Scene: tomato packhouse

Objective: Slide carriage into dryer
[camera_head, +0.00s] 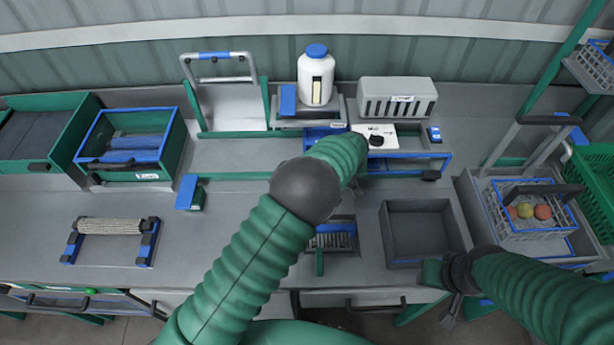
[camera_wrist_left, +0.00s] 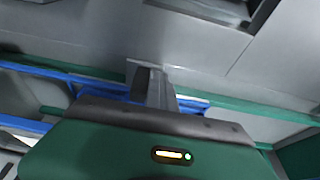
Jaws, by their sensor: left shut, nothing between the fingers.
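A grey unit with a blue-edged frame (camera_head: 405,160) and a white knob panel (camera_head: 381,137) stands at the back right of centre; it may be the dryer, but I cannot tell for sure. A blue tray-like part (camera_head: 322,133) sits at its left, partly hidden by my left arm; I cannot tell whether it is the carriage. My left gripper (camera_wrist_left: 150,86) is shut and empty, close to a blue-edged frame (camera_wrist_left: 90,82) in the wrist view. The arm mostly hides it in the head view. My right gripper (camera_head: 450,311) hangs low at the bench's front right edge, its opening unclear.
A green rail (camera_head: 240,176) runs along the bench left of the unit. A white bottle (camera_head: 316,76) and a vented box (camera_head: 397,98) stand behind. An empty grey tray (camera_head: 420,262) lies front right. A rope-wound roller (camera_head: 110,226) lies left.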

